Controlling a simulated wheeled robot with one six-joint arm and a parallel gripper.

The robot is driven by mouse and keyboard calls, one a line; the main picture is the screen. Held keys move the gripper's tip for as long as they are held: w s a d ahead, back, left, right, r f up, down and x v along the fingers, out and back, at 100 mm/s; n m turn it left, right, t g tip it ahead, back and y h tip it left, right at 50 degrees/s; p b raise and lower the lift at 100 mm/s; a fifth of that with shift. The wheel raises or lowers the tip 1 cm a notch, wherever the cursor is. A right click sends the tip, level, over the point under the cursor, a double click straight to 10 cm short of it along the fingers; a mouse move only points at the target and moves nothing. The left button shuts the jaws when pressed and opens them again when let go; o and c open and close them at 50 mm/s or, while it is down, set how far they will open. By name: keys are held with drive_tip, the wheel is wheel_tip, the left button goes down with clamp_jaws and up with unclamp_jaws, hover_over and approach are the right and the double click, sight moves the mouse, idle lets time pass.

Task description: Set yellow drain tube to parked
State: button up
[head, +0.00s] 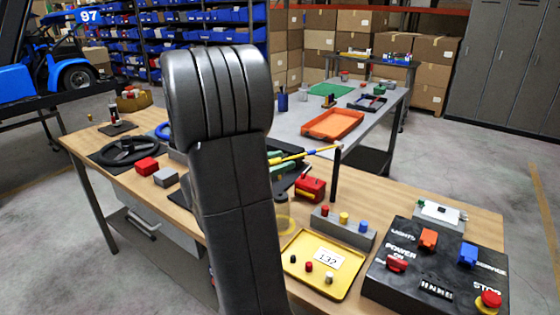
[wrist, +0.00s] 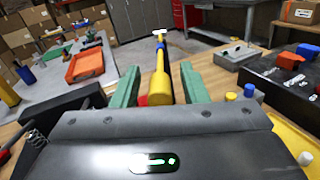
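The yellow drain tube (wrist: 161,82) points away from my gripper in the wrist view, with a blue band and a pale tip at its far end. In the head view the tube (head: 314,152) slants up right to near the top of a black post (head: 335,176). My gripper (wrist: 160,88) has its two green fingers on either side of the tube, with narrow gaps showing. It looks open, and I cannot tell whether either finger touches the tube. The gripper (head: 277,163) is partly hidden behind my arm in the head view. The tube's near end is hidden.
A red box (head: 311,187) sits below the tube, beside the post. A grey block with coloured knobs (head: 343,228), a yellow tray (head: 320,281) and a black switch panel (head: 436,270) fill the right of the bench. An orange tray (head: 333,124) lies on the table behind.

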drive_tip(key=shift+w+d, duration=0.1)
drive_tip(key=shift+d, duration=0.1)
clamp_jaws()
drive_tip(key=shift+r, duration=0.1)
